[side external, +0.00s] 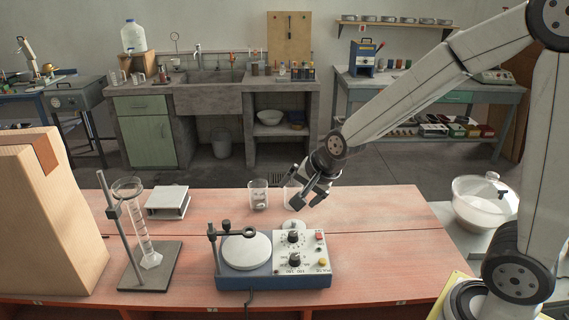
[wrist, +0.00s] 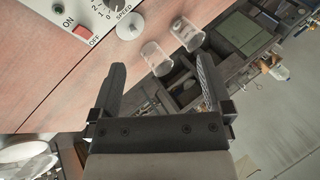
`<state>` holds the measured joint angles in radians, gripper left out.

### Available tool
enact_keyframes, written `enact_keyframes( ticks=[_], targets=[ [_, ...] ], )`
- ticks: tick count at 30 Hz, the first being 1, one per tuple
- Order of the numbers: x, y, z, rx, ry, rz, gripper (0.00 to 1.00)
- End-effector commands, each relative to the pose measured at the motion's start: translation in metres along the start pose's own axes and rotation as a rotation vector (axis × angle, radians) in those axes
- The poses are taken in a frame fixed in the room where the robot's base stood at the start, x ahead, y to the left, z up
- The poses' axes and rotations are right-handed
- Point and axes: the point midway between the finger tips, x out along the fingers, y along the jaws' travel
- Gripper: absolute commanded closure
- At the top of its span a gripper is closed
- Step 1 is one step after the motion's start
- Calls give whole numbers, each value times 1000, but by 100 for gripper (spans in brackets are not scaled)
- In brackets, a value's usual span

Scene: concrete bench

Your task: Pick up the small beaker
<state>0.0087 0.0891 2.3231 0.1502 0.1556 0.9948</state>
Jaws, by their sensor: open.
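Two clear glass beakers stand upright near the back edge of the reddish bench top. One beaker (side external: 258,194) is in plain sight, with pale marks or contents. The other beaker (side external: 291,198) is partly hidden behind my gripper (side external: 306,199). In the wrist view, one beaker (wrist: 155,59) appears between the lines of the two fingers, beyond their tips, and the other (wrist: 187,34) lies further up and right. I cannot tell surely which is smaller. My gripper, also in the wrist view (wrist: 162,66), is open and empty, with its fingers wide apart.
A blue-and-white stirrer (side external: 272,262) with knobs stands in front of the beakers, with a small pale round piece (side external: 292,225) behind it. A measuring cylinder (side external: 142,230), a white block (side external: 168,202) and a cardboard box (side external: 45,210) stand left. The bench right of the stirrer is clear.

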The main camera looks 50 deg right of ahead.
Motion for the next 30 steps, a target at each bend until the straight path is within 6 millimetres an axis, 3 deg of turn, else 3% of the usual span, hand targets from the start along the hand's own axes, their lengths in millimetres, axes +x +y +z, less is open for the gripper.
enact_keyframes(
  ticks=[15, 30],
  targets=[
    [42, -54, -41, 837, 67, -248, 0],
    [77, -90, -84, 1619, -9, -554, 0]
  ],
)
